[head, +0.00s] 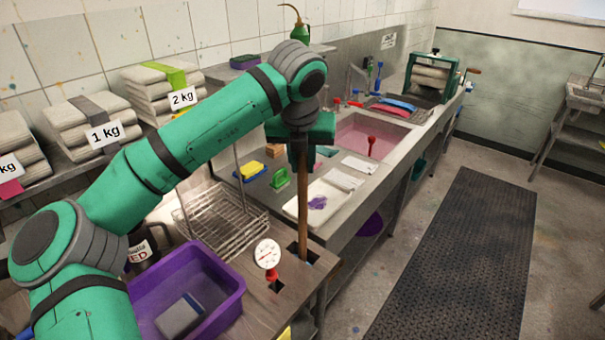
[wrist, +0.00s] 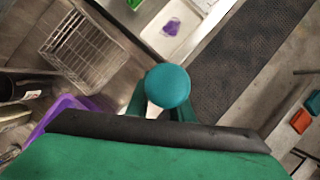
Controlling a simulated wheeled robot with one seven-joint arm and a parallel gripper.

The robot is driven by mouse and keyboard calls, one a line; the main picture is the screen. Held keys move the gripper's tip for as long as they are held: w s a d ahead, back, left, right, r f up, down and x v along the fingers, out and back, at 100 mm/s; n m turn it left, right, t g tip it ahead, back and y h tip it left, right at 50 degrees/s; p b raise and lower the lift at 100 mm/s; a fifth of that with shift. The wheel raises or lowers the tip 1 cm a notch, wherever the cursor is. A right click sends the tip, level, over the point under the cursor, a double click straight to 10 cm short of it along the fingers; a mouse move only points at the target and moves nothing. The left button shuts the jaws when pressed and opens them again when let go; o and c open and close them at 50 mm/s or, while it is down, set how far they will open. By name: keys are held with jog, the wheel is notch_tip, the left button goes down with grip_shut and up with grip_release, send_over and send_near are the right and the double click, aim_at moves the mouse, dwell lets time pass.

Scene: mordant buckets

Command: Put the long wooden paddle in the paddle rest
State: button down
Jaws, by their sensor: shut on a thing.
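The long wooden paddle (head: 303,205) hangs upright below my gripper (head: 301,158), which is shut on its upper end. In the wrist view a round teal knob (wrist: 168,85), apparently the paddle's top, shows between the fingers of my gripper (wrist: 163,107). The paddle's lower end meets a dark square opening in the wooden bench top (head: 245,307), which looks like the paddle rest (head: 312,256). I cannot tell whether the tip is inside the opening or just above it. The wrist view does not show the opening.
A white dial gauge (head: 267,253) with a red base stands left of the paddle. A purple tub (head: 224,312) and a wire basket (head: 215,222) are further left. A white tray (head: 300,205) with a purple stain lies behind the paddle. The floor mat (head: 450,260) at right is clear.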

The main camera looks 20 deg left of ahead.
aim_at(302, 171)
jog(key=shift+f, duration=1.7)
jog(key=c, duration=1.6)
grip_release()
jog(key=shift+o, duration=0.2)
jog(key=v, duration=1.2)
